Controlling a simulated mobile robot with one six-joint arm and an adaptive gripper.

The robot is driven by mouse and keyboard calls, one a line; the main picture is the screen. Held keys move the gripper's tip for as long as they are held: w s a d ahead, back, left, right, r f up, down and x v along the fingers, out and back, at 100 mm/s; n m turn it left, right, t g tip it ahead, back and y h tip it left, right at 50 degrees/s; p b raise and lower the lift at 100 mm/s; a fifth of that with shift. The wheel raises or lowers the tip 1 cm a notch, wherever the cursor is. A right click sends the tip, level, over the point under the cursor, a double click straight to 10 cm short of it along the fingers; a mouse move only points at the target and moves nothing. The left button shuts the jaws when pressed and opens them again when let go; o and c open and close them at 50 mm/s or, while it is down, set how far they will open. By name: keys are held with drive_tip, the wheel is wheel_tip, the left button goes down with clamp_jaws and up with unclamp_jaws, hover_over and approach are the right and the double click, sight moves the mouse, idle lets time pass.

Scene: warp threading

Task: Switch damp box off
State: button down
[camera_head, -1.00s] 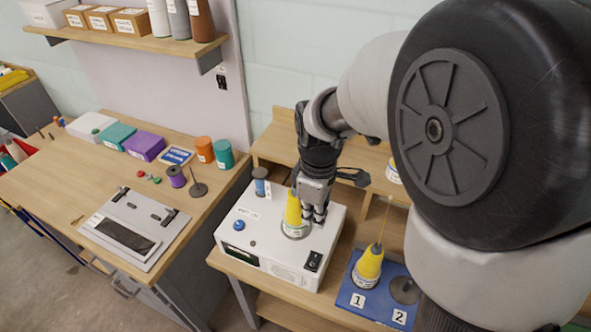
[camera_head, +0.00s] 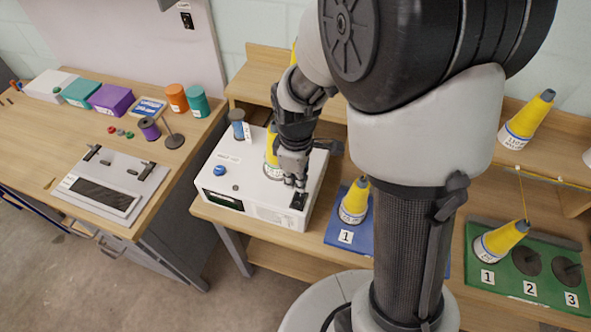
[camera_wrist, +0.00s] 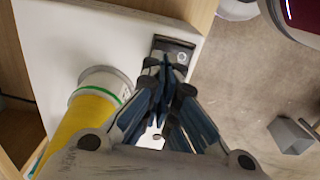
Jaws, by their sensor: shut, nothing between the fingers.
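The damp box is a white box (camera_head: 222,178) on the wooden bench, with a dark display, a blue knob and a black rocker switch (camera_head: 298,201) at its front right corner. The switch also shows in the wrist view (camera_wrist: 181,50), partly covered by my fingers. My gripper (camera_head: 294,184) is shut and empty, pointing down just behind and above the switch. In the wrist view my fingertips (camera_wrist: 165,62) overlap the switch's near edge; I cannot tell whether they touch it. The switch's position is not clear.
A yellow cone (camera_head: 271,160) stands on the box, close beside my gripper, and a blue-capped spool (camera_head: 237,124) stands at its back left. A blue mat (camera_head: 333,236) with a yellow cone (camera_head: 354,202) lies right of the box. A green mat (camera_head: 484,280) lies farther right.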

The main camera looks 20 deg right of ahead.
sight(296, 194)
drive_tip(key=shift+f+b, duration=0.35)
drive_tip(key=shift+f, duration=0.85)
drive_tip(key=shift+d+f, duration=0.1)
drive_tip(key=shift+f, duration=0.25)
drive_tip(key=shift+s+a+r, duration=0.3)
drive_tip(key=shift+s+a, duration=0.15)
drive_tip(key=shift+s, duration=0.1)
drive_tip(key=shift+p, duration=0.3)
